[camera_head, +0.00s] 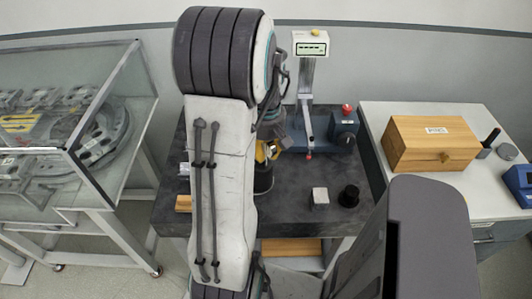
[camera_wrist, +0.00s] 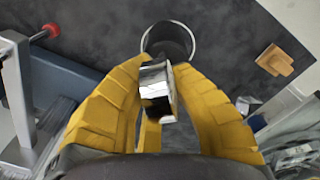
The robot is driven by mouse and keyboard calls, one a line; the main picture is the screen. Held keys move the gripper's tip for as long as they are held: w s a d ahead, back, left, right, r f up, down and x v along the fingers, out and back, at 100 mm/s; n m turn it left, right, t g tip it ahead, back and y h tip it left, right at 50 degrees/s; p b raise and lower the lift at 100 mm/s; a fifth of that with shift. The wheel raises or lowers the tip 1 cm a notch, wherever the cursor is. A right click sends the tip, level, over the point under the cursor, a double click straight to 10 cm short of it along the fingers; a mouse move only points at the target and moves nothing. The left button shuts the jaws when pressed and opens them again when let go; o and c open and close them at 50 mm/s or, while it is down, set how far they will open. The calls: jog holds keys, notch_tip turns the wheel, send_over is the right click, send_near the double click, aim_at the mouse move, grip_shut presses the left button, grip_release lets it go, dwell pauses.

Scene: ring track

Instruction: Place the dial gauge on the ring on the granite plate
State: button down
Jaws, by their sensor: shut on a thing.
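The granite plate (camera_head: 285,212) is a dark slab in the middle of the head view; its mottled surface also fills much of the wrist view (camera_wrist: 105,35). My gripper (camera_head: 268,152), with yellow fingers, is above the plate, partly hidden behind my arm. In the wrist view my gripper (camera_wrist: 156,88) is shut on a small shiny metal piece, seemingly the dial gauge (camera_wrist: 155,82). Beyond the fingertips is a ring (camera_wrist: 192,36) with a bright rim and dark inside. The held piece partly overlaps its near edge in the picture; I cannot tell whether they touch.
A measuring stand with a display (camera_head: 310,44) and a red-knobbed blue box (camera_head: 344,128) stand at the plate's back. A pale block (camera_head: 320,197) and a black cylinder (camera_head: 349,196) are to the right. A wooden box (camera_head: 432,144) sits on the right bench; a glass case (camera_head: 70,110) stands left.

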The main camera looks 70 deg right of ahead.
jog(key=shift+f, duration=0.35)
jog(key=c, duration=1.3)
grip_release()
jog(key=shift+c, duration=0.2)
